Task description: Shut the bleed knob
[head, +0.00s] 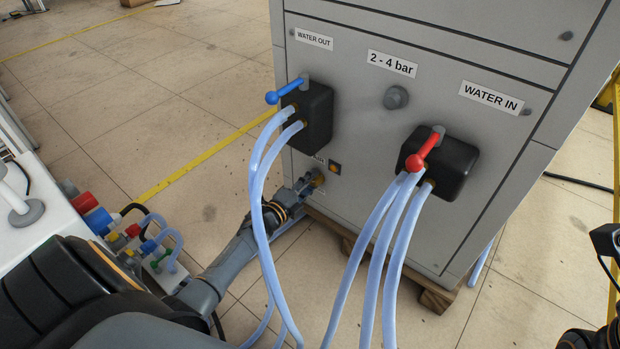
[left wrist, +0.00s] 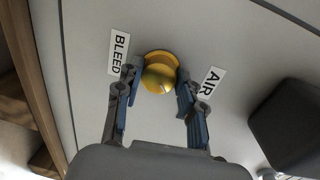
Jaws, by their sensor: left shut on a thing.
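The bleed knob is a round yellow knob (left wrist: 160,72) on the grey cabinet face, between the BLEED label (left wrist: 118,54) and the AIR label (left wrist: 212,83) in the left wrist view. My left gripper (left wrist: 161,82) is shut on it, with one finger on each side. In the head view the left gripper (head: 305,186) reaches low on the cabinet front, below the black block with the blue lever; the knob is mostly hidden by the fingers there. My right gripper's fingers are not visible.
Pale blue hoses (head: 262,190) hang from the block with the blue lever (head: 286,91) and pass close by my left arm. More hoses hang from the block with the red lever (head: 423,149). The cabinet (head: 340,60) stands on a wooden pallet (head: 436,299).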

